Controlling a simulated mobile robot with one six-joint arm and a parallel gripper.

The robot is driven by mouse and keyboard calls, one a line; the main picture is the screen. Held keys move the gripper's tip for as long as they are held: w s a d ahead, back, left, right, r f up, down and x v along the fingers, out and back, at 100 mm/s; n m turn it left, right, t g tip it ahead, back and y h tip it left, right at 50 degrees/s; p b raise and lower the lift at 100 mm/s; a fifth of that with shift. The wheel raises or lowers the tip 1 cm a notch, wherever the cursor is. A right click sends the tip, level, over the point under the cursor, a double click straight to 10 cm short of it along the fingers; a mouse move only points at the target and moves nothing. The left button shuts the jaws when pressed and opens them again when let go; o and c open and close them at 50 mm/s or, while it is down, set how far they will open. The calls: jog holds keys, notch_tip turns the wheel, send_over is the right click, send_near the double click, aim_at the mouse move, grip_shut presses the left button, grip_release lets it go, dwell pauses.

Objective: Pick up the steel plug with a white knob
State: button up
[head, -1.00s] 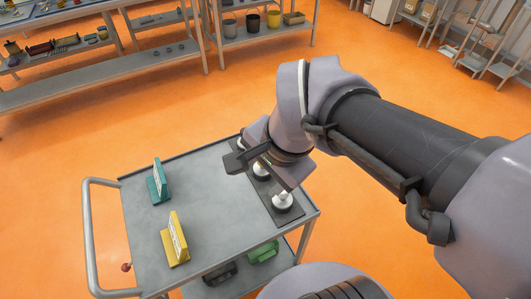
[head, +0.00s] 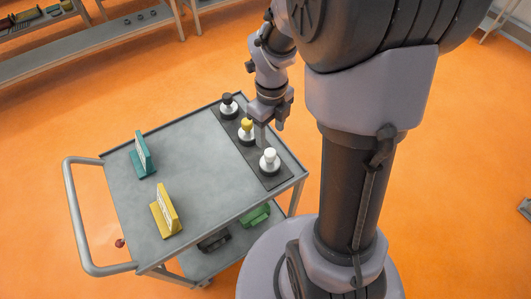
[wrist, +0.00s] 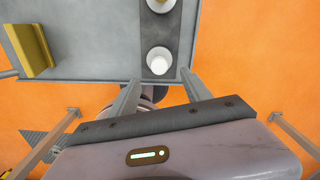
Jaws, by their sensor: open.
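The steel plug with a white knob (head: 269,161) stands upright at the near end of a dark strip (head: 275,181) on the cart top. It also shows in the wrist view (wrist: 160,62), just beyond the two fingertips and roughly centred between them in the picture. My gripper (head: 263,140) is open and points down over the strip, close to the white-knobbed plug and the yellow-knobbed plug. In the wrist view both fingers of my gripper (wrist: 160,80) are apart with nothing between them. I cannot tell the exact height above the plug.
A plug with a yellow knob (head: 247,126) and one with a black knob (head: 228,102) stand farther along the strip. A teal stand (head: 143,157) and a yellow stand (head: 165,212) are on the left of the grey cart (head: 190,150). The middle of the cart top is clear.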

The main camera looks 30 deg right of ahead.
aim_at(270, 152)
notch_tip(270, 152, down, 5)
jog(key=shift+f+b, duration=0.1)
jog(key=shift+b, duration=0.6)
jog(key=f+b, duration=0.2)
jog(key=f, duration=0.3)
jog(key=shift+s+f+b, duration=0.1)
jog(key=shift+s+b, duration=0.1)
jog(key=shift+b, duration=0.2)
jog(key=shift+c, duration=1.1)
grip_shut()
